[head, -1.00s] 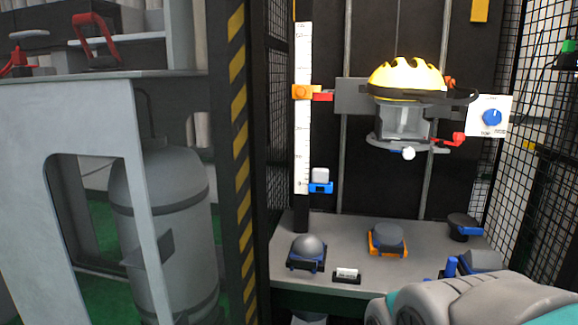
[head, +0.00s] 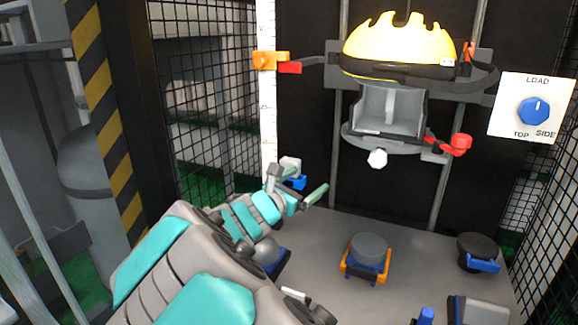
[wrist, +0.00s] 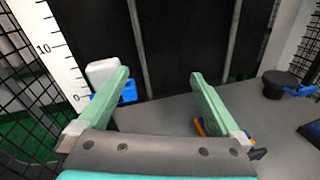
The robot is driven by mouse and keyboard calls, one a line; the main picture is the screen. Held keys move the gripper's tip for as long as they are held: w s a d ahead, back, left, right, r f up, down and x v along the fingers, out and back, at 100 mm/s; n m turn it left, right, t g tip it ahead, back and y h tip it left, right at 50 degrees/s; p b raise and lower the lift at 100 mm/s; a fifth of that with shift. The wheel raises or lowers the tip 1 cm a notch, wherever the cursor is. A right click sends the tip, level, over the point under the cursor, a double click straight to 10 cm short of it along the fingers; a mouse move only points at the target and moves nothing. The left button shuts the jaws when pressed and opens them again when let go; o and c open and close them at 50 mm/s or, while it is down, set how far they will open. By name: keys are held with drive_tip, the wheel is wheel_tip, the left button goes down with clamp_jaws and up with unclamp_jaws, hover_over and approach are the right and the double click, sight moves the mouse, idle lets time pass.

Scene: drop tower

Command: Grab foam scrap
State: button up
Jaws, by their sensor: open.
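A small white block (head: 290,164), which looks like the foam scrap, sits in a blue holder (head: 299,184) at the foot of the white scale. In the wrist view, the white block (wrist: 103,71) and its blue holder (wrist: 128,92) are partly behind the left finger. My gripper (head: 300,180) is open, with its two green fingers spread near the block. In the wrist view nothing is between the fingertips of my gripper (wrist: 160,76). The block lies just left of the left fingertip. I cannot tell whether they touch.
A yellow helmet (head: 398,47) hangs over a grey headform carriage, with a red lever (head: 459,145) at its right. A grey anvil (head: 369,250) in an orange frame and a black anvil (head: 476,250) stand on the grey base. Mesh walls flank the tower.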

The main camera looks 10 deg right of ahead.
sight(288, 164)
drive_tip(key=w+a+n+t+y, duration=0.2)
drive_tip(key=w+a+n+t, duration=0.15)
drive_tip(key=a, duration=0.35)
drive_tip(key=shift+n+g, duration=0.45)
drive_tip(key=shift+p+x, duration=0.45)
drive_tip(key=shift+x, duration=3.45)
drive_tip(key=shift+w+a+f, duration=0.1)
drive_tip(key=shift+a+f, duration=0.05)
drive_tip(key=c, duration=1.3)
